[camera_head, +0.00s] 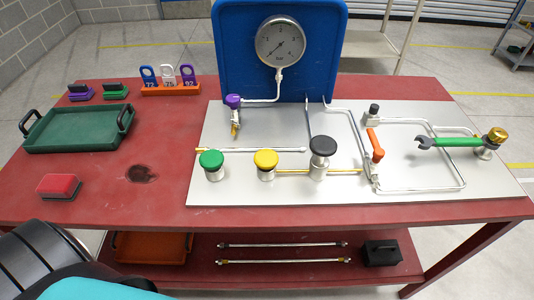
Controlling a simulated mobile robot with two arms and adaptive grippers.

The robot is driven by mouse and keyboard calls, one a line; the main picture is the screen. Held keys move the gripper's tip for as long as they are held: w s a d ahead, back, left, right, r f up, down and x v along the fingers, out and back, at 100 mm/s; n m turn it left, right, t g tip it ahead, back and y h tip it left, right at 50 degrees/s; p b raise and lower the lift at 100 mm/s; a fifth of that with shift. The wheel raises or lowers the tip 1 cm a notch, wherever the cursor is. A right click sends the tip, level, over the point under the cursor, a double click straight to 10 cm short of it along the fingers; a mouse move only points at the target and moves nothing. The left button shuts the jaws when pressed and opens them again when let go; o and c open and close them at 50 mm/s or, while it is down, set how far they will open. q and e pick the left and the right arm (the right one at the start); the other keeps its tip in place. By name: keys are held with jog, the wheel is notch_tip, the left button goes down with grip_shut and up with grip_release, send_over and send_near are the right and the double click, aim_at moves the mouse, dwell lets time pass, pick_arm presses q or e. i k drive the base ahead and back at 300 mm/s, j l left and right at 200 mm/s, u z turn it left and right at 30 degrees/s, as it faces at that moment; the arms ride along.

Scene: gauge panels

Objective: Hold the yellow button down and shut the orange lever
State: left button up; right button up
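The yellow button (266,159) is a round cap on a silver post, standing on the light grey panel plate (240,190) between a green button (211,159) and a taller black button (322,146). Nothing touches the yellow button. The orange lever (375,145) is to its right, mounted on a silver pipe valve. It points up and slightly left in the picture, away from the valve body at its lower end. Neither gripper shows. Only black and teal parts of my own body show at the lower left.
A round gauge (280,41) stands before a blue backboard (230,60). A purple-capped valve (233,101) and a green-handled wrench (460,142) by a brass knob (497,134) flank the buttons. A green tray (75,130) and red block (59,185) occupy the red table's left.

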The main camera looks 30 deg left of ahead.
aim_at(378, 154)
jog(key=l+u, duration=0.9)
jog(key=k+j, duration=0.05)
